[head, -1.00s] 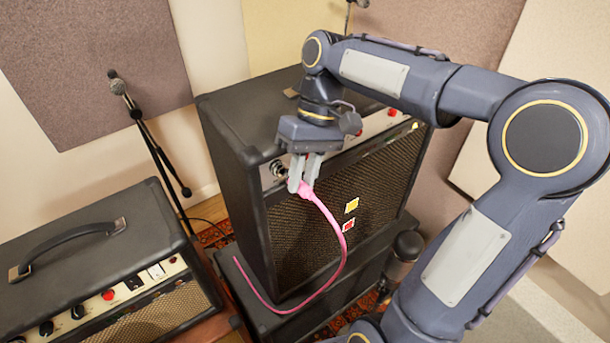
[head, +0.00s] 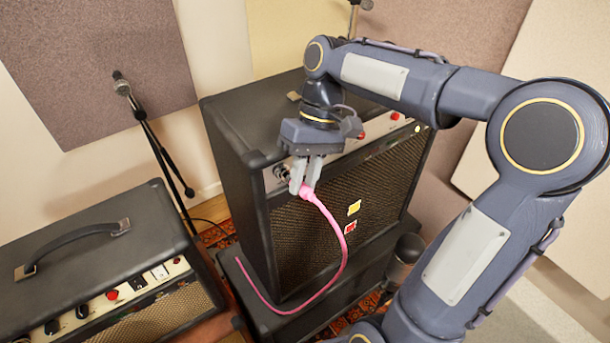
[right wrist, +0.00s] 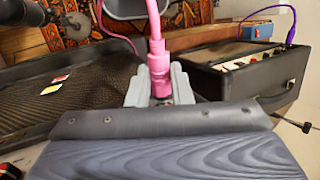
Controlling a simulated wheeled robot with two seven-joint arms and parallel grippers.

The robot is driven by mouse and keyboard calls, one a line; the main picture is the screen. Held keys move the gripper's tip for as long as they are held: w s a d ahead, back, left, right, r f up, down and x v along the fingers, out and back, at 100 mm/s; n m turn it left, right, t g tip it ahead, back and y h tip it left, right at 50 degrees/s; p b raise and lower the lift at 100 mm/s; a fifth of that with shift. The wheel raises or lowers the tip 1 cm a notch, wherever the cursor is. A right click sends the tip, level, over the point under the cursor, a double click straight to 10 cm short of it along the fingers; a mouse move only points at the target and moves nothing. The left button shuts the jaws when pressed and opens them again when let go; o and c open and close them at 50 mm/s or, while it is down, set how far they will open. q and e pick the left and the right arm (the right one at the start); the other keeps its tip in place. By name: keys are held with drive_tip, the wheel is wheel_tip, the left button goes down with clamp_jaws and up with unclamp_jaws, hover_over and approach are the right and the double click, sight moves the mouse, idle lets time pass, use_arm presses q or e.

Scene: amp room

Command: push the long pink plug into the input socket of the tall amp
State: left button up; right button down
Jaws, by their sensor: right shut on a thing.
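The tall amp (head: 222,150) is a black box with a silver control panel along its top front edge and a woven grille. The long pink plug (head: 308,192) is in my right gripper (head: 305,187), which is shut on it in front of the panel's left end. The plug's pink body also shows between the grey fingers in the right wrist view (right wrist: 159,72). Its tip and the input socket are hidden by the gripper, so I cannot tell whether the tip touches the socket. The pink cable (head: 345,255) hangs down the grille. My left gripper is not in view.
A lower amp (head: 85,255) with a handle stands at the left. A microphone stand (head: 155,145) is behind it. The tall amp rests on a dark cabinet (head: 262,318). A yellow sticker (head: 354,207) and a red sticker (head: 350,228) are on the grille.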

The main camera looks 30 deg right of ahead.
drive_tip(key=shift+w+f+p, duration=0.1)
drive_tip(key=shift+w+p, duration=0.4)
drive_tip(key=shift+w, duration=0.15)
idle(0.9)
drive_tip(key=shift+w+f, duration=0.1)
drive_tip(key=shift+w, duration=0.2)
idle(0.6)
drive_tip(key=c, duration=1.2)
unclamp_jaws()
drive_tip(key=v, duration=0.8)
drive_tip(key=s+a+f+m+t+b, duration=0.1)
drive_tip(key=s+f+t, duration=0.3)
drive_tip(key=s+f, duration=0.4)
drive_tip(key=s+a+f+m+t+b, duration=0.1)
drive_tip(key=s+a+f+t+b, duration=0.2)
drive_tip(key=s+f, duration=0.5)
drive_tip(key=shift+a+f+t+h, duration=0.15)
drive_tip(key=shift+a+t+h, duration=0.2)
drive_tip(key=shift+t, duration=0.15)
